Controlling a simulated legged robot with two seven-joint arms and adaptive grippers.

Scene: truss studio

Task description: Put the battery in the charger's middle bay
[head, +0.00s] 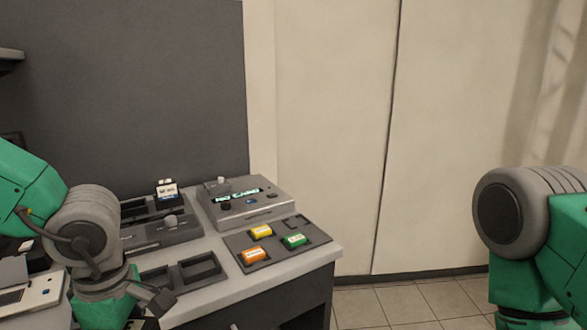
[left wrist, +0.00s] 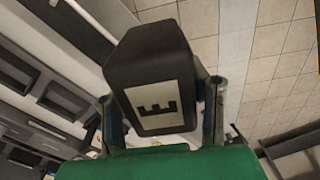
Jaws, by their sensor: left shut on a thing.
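A black block-shaped battery (left wrist: 150,62) with a white label bearing a dark mark fills the middle of the left wrist view. My left gripper (left wrist: 162,98) is shut on it, one finger on each side. In the head view my left wrist is low at the left, in front of the bench; the battery cannot be made out clearly there. The grey charger (head: 172,232) with dark bays is on the bench behind the wrist, and my arm hides its left part. A black piece with a white label (head: 167,191) stands upright at its back. My right gripper is out of view.
A grey console (head: 247,208) with a lit display stands right of the charger. A dark tray (head: 275,257) in front holds yellow, green and orange blocks. An empty two-compartment tray (head: 200,270) lies near the bench's front edge. Tiled floor is free at right.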

